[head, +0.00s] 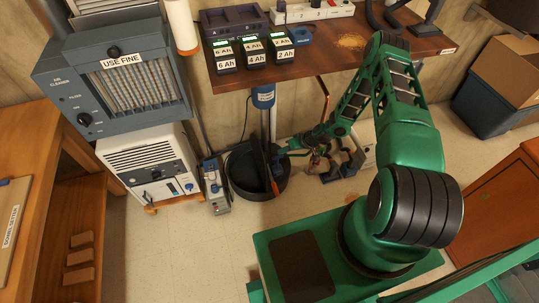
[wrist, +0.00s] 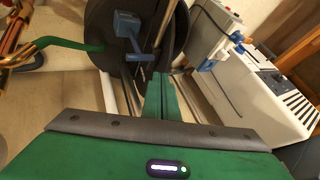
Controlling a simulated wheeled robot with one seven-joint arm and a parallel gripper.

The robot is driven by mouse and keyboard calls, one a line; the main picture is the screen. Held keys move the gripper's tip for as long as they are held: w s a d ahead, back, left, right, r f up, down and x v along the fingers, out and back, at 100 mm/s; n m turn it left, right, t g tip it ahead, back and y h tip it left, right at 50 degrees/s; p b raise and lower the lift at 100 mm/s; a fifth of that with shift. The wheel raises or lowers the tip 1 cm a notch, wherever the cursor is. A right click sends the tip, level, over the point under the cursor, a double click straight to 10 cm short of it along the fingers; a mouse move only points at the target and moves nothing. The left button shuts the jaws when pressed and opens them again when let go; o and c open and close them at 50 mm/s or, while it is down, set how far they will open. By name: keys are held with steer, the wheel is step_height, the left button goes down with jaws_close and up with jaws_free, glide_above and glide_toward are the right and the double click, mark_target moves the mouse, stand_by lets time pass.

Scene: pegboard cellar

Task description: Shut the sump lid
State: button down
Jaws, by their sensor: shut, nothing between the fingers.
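The sump (head: 242,178) is a round black basin on the floor, below the bench and beside a vertical pipe. Its dark lid (head: 267,168) appears to stand raised, nearly edge-on in the head view, so the sump is open. In the wrist view the black lid (wrist: 103,22) shows at top left with a blue handle-like piece (wrist: 128,32) before it. My gripper (head: 281,152) is close to the right of the lid in the head view. In the wrist view its green fingers (wrist: 161,82) are together and empty, pointing towards the lid and sump. Whether they touch the lid I cannot tell.
A grey-blue boxed device (head: 215,188) and a white appliance (head: 150,168) stand left of the sump. A wooden bench (head: 335,55) with battery packs overhangs it. Pipes and a cluttered box (head: 340,160) are close on the right. Floor in front is clear.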

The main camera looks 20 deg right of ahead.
glide_toward(263, 161)
steer(key=w+f, duration=0.4)
steer(key=f, duration=0.1)
steer(key=shift+s+a+r, duration=0.15)
steer(key=shift+a, duration=0.3)
steer(key=shift+r, duration=0.1)
